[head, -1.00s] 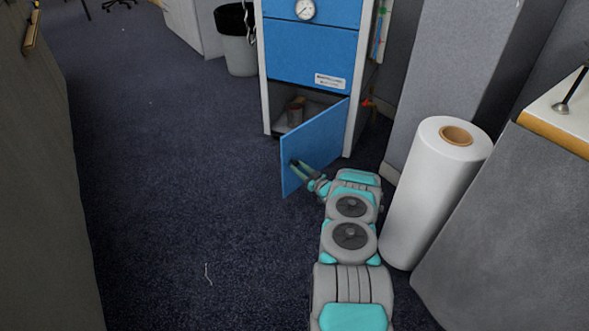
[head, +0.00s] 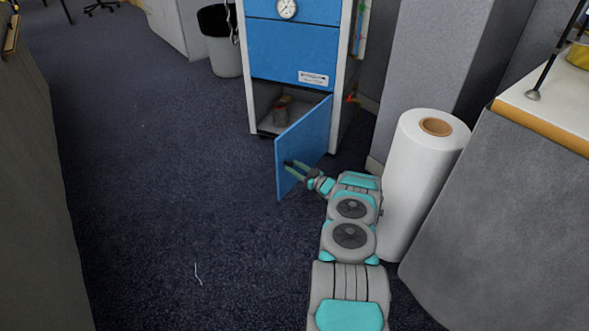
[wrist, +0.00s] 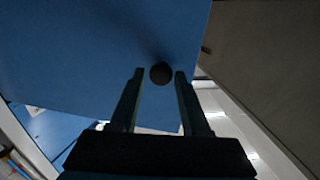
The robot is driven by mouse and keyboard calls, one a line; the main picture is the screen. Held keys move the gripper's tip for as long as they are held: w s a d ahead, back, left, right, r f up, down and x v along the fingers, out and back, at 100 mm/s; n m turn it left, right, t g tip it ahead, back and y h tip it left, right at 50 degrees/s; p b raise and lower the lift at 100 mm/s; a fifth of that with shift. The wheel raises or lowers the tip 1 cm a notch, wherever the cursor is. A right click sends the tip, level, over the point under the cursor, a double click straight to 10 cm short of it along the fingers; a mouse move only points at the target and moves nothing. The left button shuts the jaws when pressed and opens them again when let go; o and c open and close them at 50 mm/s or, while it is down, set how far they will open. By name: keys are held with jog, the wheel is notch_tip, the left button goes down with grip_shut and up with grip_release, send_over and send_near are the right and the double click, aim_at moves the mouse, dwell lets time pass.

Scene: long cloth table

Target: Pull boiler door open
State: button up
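The boiler is a blue and light-grey cabinet (head: 290,50) at the top of the head view. Its lower blue door (head: 305,145) stands ajar, hinged on the right, with the dark compartment (head: 265,97) showing behind it. My gripper (head: 289,168) is at the outer face of the door near its free edge. In the wrist view, a dark round knob (wrist: 161,73) on the blue door (wrist: 90,50) lies between the two fingertips of my gripper (wrist: 159,75). The fingers are apart, with a narrow gap showing on each side of the knob.
A white roll (head: 425,185) stands close to the right of my arm. A grey counter (head: 510,200) is at the right edge. A bin (head: 225,55) stands left of the boiler. A can (head: 281,113) sits inside the compartment.

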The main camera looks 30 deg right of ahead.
jog(key=shift+o, duration=1.3)
jog(key=shift+f, duration=0.1)
jog(key=shift+s, duration=0.1)
jog(key=v, duration=0.7)
jog(key=shift+s, duration=0.35)
